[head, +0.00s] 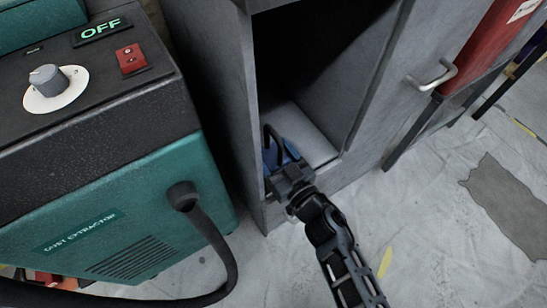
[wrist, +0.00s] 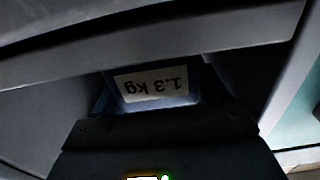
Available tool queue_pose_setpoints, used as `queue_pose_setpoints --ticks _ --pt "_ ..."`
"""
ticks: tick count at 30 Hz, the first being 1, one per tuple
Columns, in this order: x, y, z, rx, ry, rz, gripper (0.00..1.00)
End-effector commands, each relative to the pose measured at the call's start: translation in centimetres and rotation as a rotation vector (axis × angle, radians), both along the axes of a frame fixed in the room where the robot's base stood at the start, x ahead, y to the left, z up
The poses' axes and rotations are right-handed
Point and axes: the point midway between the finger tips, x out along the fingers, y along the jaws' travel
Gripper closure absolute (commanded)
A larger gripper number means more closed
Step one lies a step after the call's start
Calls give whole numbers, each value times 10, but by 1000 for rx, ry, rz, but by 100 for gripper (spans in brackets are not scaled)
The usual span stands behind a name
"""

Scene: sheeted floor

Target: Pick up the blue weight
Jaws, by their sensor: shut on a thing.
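The blue weight (head: 270,155) is in the lower front of the open grey cabinet in the head view, mostly hidden behind my gripper (head: 273,147). In the wrist view the blue weight (wrist: 150,103) shows its white label, upside down, reading 1.3 kg. My gripper reaches into the cabinet opening from the front and is shut on the weight. Its fingertips are dark and hard to make out in the wrist view. I cannot tell whether the weight still touches the cabinet floor.
The grey cabinet (head: 213,60) has side walls close around my gripper. Its bare inner floor (head: 305,137) lies to the right of the weight. A green dust extractor (head: 150,215) with a black hose (head: 228,262) stands at the left. A cabinet handle (head: 434,77) sticks out at the right.

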Motion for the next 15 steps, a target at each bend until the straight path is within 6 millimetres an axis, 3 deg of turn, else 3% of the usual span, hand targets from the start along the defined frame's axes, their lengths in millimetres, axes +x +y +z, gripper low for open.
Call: queue_pose_setpoints --ticks 6,15 --pt "-1 0 -1 0 1 0 100" --pt "1 0 3 3 -5 1 100"
